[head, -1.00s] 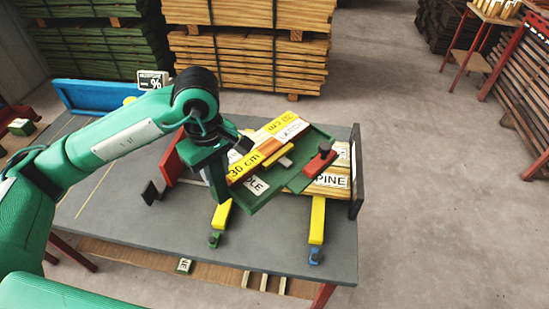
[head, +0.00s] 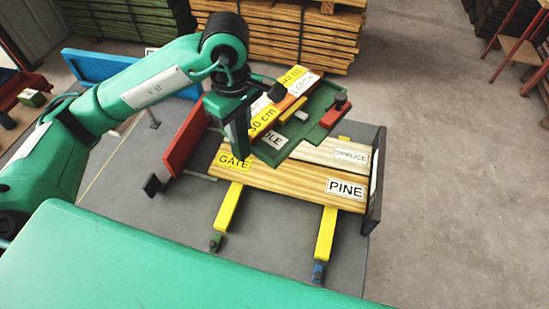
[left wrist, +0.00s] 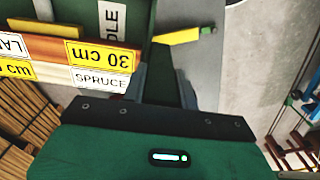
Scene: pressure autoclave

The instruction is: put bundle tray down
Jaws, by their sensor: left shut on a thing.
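The bundle tray (head: 302,138) is green, with a red block (head: 334,116) at its right corner. It carries wood pieces with yellow and white labels (head: 265,121), one reading 30 cm. My left gripper (head: 236,150) is shut on the tray's left end and holds it above the back part of the labelled boards. In the left wrist view, the tray's green edge (left wrist: 170,55) runs between my gripper's fingers (left wrist: 164,88), with the labelled wood (left wrist: 75,52) to the left. The tray's underside is hidden, and I cannot tell its height. My right gripper is out of view.
Boards marked PINE (head: 290,186) and SPRUCE (head: 335,153) lie on the grey table (head: 180,220) across two yellow bars (head: 229,207). A red panel (head: 185,140) stands left and a dark panel (head: 376,180) right. Stacked timber (head: 285,35) stands behind.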

